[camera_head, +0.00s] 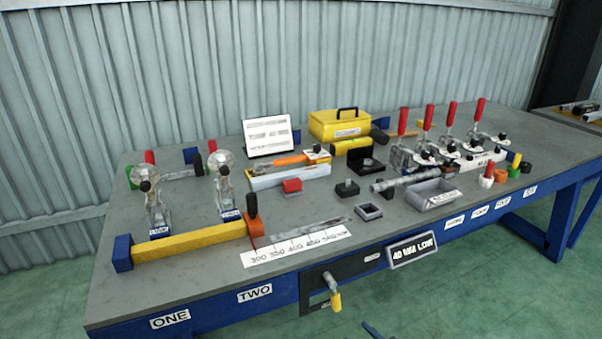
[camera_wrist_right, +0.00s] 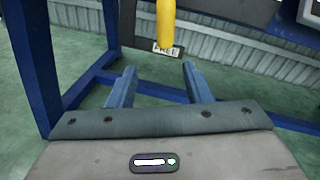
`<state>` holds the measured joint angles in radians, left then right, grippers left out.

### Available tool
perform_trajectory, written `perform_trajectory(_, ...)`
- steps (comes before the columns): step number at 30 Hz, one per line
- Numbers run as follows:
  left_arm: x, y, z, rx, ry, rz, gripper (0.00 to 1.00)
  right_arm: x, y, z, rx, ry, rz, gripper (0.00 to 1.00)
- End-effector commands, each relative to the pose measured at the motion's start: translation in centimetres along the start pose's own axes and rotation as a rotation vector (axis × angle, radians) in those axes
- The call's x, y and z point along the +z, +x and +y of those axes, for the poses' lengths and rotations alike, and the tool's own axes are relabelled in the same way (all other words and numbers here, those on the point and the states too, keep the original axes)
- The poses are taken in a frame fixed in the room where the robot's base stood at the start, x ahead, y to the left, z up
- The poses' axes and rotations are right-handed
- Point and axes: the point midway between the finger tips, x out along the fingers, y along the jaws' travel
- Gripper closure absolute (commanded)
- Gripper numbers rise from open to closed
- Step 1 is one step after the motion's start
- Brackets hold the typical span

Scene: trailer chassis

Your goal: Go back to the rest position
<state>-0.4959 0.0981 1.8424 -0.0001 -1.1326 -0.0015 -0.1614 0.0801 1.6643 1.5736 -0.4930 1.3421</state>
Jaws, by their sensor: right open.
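My right gripper (camera_wrist_right: 159,68) is open in the right wrist view, its two blue fingers apart with nothing between the tips. Beyond the tips hangs a yellow handle (camera_wrist_right: 166,25), apart from the fingers as far as I can tell. In the head view small dark blue tips, likely of this gripper (camera_head: 374,331), show at the bottom edge, in front of the bench. The yellow handle (camera_head: 335,300) hangs from a grey crank on the bench front, to their left. My left gripper is in neither view.
The workbench (camera_head: 130,290) carries clamps with red handles, a yellow toolbox (camera_head: 338,124), a yellow bar (camera_head: 190,243), a scale strip (camera_head: 296,246) and a grey tray (camera_head: 432,194). A "40 MM LOW" sign (camera_head: 411,250) is on its front. Green floor (camera_head: 470,300) is clear before it.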

Motion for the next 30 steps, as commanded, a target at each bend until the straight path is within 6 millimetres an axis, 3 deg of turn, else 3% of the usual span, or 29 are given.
perform_trajectory(4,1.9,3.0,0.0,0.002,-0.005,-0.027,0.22,-7.8,-2.5,2.8,0.094,-0.336,0.224,0.55)
perform_trajectory(8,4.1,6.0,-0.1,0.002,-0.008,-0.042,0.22,-16.1,-7.1,6.2,0.292,-0.731,0.430,0.55)
perform_trajectory(12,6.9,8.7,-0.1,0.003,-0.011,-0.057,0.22,-23.7,-14.0,9.8,0.602,-1.134,0.570,0.55)
perform_trajectory(15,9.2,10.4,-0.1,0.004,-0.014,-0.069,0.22,-28.0,-19.8,12.2,0.877,-1.402,0.603,0.55)
perform_trajectory(21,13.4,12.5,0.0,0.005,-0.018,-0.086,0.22,-33.4,-30.9,16.0,1.425,-1.808,0.485,0.55)
perform_trajectory(24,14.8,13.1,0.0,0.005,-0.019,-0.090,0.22,-34.5,-34.5,17.0,1.610,-1.920,0.392,0.55)
perform_trajectory(27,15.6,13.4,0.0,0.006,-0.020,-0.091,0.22,-35.0,-36.5,17.5,1.714,-1.978,0.327,0.55)
perform_trajectory(30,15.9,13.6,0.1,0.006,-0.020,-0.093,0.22,-35.3,-37.1,17.7,1.751,-1.998,0.302,0.55)
